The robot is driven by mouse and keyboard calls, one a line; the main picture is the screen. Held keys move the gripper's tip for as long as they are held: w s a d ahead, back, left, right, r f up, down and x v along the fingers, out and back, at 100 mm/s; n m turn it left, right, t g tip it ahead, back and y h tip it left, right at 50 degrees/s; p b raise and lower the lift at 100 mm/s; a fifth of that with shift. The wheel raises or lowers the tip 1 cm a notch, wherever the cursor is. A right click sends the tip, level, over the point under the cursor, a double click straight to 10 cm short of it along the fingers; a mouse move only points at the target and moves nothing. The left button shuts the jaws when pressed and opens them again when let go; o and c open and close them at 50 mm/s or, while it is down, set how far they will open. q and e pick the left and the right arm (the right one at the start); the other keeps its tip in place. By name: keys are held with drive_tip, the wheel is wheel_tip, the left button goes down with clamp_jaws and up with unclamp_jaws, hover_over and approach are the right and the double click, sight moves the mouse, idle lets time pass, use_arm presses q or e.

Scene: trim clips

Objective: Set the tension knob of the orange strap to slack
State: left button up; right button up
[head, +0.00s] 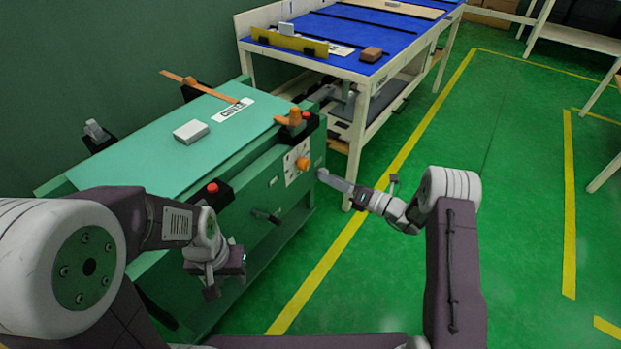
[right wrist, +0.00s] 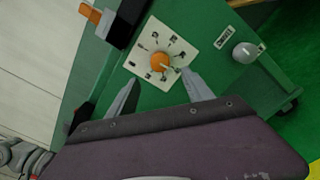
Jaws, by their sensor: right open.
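The orange tension knob (head: 303,163) sits on a white dial plate (head: 292,170) on the front of the green bench. In the right wrist view the knob (right wrist: 159,62) is at the middle of its dial plate (right wrist: 150,43), with small marks around it too small to read. My right gripper (head: 324,176) is open in front of the panel, its fingers spread below the knob in the right wrist view (right wrist: 159,77); I cannot tell whether they touch anything.
A grey round knob (right wrist: 245,51) sits beside the dial on the panel. A red button (head: 212,187) and a black handle (head: 266,215) are on the bench front. A grey block (head: 190,132) lies on top.

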sight(307, 167)
drive_tip(key=shift+w, duration=0.1)
drive_tip(key=b+x, duration=0.3)
drive_tip(key=x, duration=0.5)
drive_tip(key=shift+f, duration=0.15)
drive_tip(key=shift+w+a, duration=0.3)
drive_tip(key=shift+a, duration=0.05)
clamp_jaws()
